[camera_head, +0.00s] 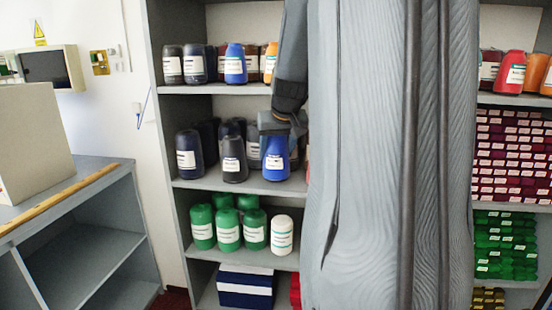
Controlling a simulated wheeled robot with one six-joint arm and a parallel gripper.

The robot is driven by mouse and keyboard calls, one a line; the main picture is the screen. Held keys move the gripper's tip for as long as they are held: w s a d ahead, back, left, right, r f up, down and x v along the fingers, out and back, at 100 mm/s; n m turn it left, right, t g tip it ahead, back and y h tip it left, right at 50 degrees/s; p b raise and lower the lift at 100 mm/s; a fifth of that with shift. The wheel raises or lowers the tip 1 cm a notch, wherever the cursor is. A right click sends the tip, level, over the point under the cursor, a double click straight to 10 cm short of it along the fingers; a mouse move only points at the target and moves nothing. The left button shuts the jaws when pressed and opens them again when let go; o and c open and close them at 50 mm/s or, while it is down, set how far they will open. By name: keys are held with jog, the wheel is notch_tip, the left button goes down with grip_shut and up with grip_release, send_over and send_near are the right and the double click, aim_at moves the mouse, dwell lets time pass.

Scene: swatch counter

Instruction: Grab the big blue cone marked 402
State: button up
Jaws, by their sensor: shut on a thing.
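A bright blue cone (275,165) with a white label stands at the front of the middle shelf. The print on its label is too small to read. My gripper (274,132) comes down over the cone's top from above and is shut on it. The cone looks upright, and its base is at the shelf board; I cannot tell whether it is lifted. Another blue cone (235,66) with a white label stands on the shelf above, its number also unreadable.
A black cone (234,165) and a dark navy cone (189,157) stand to the left on the same shelf (237,186). Green cones (228,232) and a white cone (282,235) are below. A counter (70,190) stands at left.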

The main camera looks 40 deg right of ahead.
jog(key=s+a, duration=1.1)
jog(key=a, duration=0.2)
jog(key=shift+s+a, duration=0.25)
jog(key=shift+s, duration=0.05)
